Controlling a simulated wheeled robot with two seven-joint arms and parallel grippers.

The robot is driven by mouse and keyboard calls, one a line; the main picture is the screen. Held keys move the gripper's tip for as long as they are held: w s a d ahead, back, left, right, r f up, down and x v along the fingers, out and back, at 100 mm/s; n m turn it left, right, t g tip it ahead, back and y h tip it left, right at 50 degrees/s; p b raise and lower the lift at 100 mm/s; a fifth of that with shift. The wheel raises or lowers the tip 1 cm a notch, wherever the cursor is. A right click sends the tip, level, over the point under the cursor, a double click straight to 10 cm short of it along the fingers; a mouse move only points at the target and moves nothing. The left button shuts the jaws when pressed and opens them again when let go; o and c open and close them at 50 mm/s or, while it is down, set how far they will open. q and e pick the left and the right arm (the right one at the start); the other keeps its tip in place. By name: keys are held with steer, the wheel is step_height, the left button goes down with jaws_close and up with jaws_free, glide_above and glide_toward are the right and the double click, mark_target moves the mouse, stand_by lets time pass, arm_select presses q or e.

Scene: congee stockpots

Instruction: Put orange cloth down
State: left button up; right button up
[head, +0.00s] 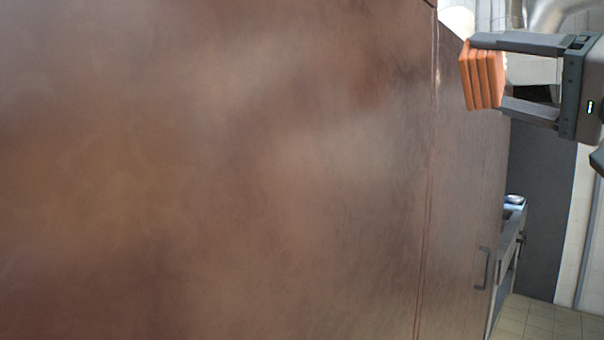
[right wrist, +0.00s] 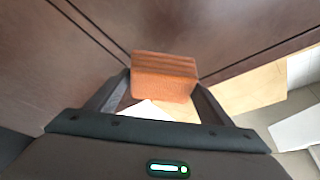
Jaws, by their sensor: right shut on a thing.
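The orange cloth (head: 483,76) is a folded, layered block at the upper right of the head view. My right gripper (head: 490,76) comes in from the right edge and is shut on it, with one finger above and one below in the picture. In the right wrist view the cloth (right wrist: 163,80) sits between the two fingertips of my right gripper (right wrist: 163,85), close to a brown panelled surface. I cannot tell whether the cloth touches that surface. My left gripper is in neither view.
A large brown panelled surface (head: 220,170) fills most of the head view, with a dark handle (head: 483,268) at its lower right. A metal counter (head: 508,240) stands behind it. Tiled floor (head: 545,325) shows at the lower right. A pale surface (right wrist: 250,90) lies right of my right gripper.

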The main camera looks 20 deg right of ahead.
steer(key=shift+w+a+r+p, duration=0.1)
steer(key=shift+w+a+p, duration=0.2)
steer(key=shift+w+p, duration=0.2)
steer(key=shift+w+a+r+p, duration=0.1)
steer(key=shift+w+a+p, duration=0.25)
steer(key=shift+w, duration=0.15)
steer(key=shift+w+a+f+p, duration=0.15)
steer(key=shift+w+p, duration=0.1)
steer(key=shift+w, duration=0.15)
steer(key=shift+w+a+p, duration=0.15)
steer(key=shift+w+p, duration=0.05)
steer(key=shift+w, duration=0.2)
steer(key=shift+s+d+f, duration=0.1)
steer(key=shift+s, duration=0.05)
